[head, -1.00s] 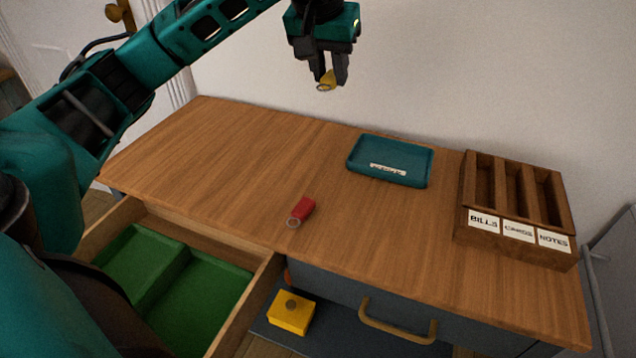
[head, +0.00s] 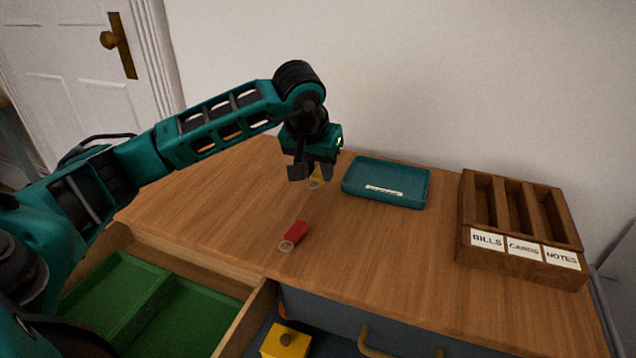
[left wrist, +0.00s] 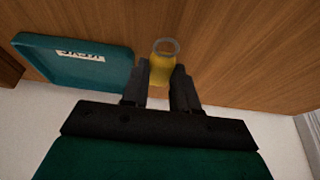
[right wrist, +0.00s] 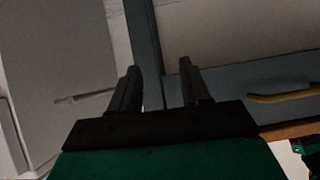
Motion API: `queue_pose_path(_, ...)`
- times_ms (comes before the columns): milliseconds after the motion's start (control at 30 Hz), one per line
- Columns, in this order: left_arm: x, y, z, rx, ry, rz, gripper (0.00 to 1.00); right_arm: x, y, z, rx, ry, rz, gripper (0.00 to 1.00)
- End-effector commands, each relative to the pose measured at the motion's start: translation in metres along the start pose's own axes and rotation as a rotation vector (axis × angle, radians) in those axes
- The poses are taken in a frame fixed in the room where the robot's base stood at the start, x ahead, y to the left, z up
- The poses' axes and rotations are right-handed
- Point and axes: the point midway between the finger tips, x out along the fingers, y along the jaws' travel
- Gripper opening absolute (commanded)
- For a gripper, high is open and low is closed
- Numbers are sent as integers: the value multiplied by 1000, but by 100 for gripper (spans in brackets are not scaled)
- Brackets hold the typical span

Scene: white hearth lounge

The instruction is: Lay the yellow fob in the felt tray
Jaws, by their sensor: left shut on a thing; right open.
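My left gripper (head: 311,177) is shut on the yellow fob (head: 316,181), which has a metal ring at its end. The fob also shows in the left wrist view (left wrist: 161,70), between the fingers with its ring pointing away. The gripper points down over the back of the desk, just left of the teal tray (head: 372,199), a shallow tray with a white label too blurred to read. The fob is outside the tray; its exact height cannot be told. My right gripper (right wrist: 158,75) is open and empty, near the grey desk front.
A red fob (head: 297,232) lies on the wooden desk (head: 215,205). A wooden sorter (head: 520,260) marked BILLS, CARDS, NOTES stands right. An open drawer (head: 262,312) with a green lining is at front left. A yellow box (head: 285,343) sits below. The desk's left side is clear.

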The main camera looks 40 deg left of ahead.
Motion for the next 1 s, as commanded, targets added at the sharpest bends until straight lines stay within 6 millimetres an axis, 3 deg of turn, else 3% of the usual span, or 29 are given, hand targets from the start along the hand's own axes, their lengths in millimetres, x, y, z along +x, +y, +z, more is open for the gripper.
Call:
queue_pose_path(200, 30, 0, 13, 0, -3, 1, 0, 4, 0, 6, 0, 0, 1, 47)
queue_pose_path(567, 34, 0, 14, 1, -1, 0, 0, 6, 1, 8, 0, 0, 1, 47)
queue_pose_path(600, 32, 0, 14, 0, -1, 0, 32, 5, 1, 8, 0, -1, 1, 47)
queue_pose_path(833, 32, 0, 14, 0, -1, 0, 54, 5, 1, 8, 0, -1, 1, 47)
queue_pose_path(1000, 32, 0, 14, 0, -1, 0, 54, 5, 1, 8, 0, -1, 1, 47)
